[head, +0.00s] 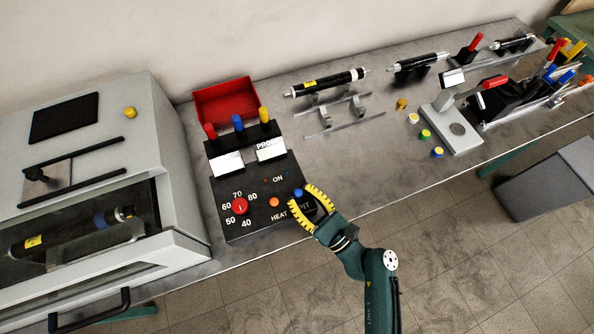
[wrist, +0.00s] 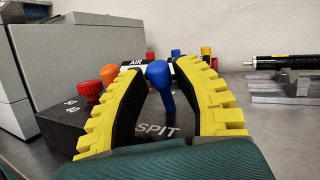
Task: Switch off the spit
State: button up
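The spit control is a blue knob (head: 298,193) on the black control box (head: 236,180), beside the label SPIT. In the wrist view the blue knob (wrist: 160,85) stands between the two fingers, slightly slanted, with the SPIT lettering in front of it. My gripper (head: 304,200), with yellow ribbed fingers, is at the box's front right corner. In the wrist view my gripper (wrist: 160,68) has a finger on each side of the knob, with narrow gaps visible. Whether either finger touches lower down is hidden.
An orange HEAT knob (head: 274,202) and a red dial (head: 240,205) lie to the left. Behind are red, blue and yellow-topped levers (head: 238,123) and a red tray (head: 225,102). A grey oven (head: 170,150) stands left; a black roller (head: 326,83) lies at the back.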

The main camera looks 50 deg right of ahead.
jog(key=shift+o, duration=1.3)
jog(key=shift+w+r, duration=0.15)
jog(key=shift+r, duration=0.05)
jog(key=shift+w+r, duration=0.15)
jog(key=shift+w+r, duration=0.1)
jog(key=v, duration=1.2)
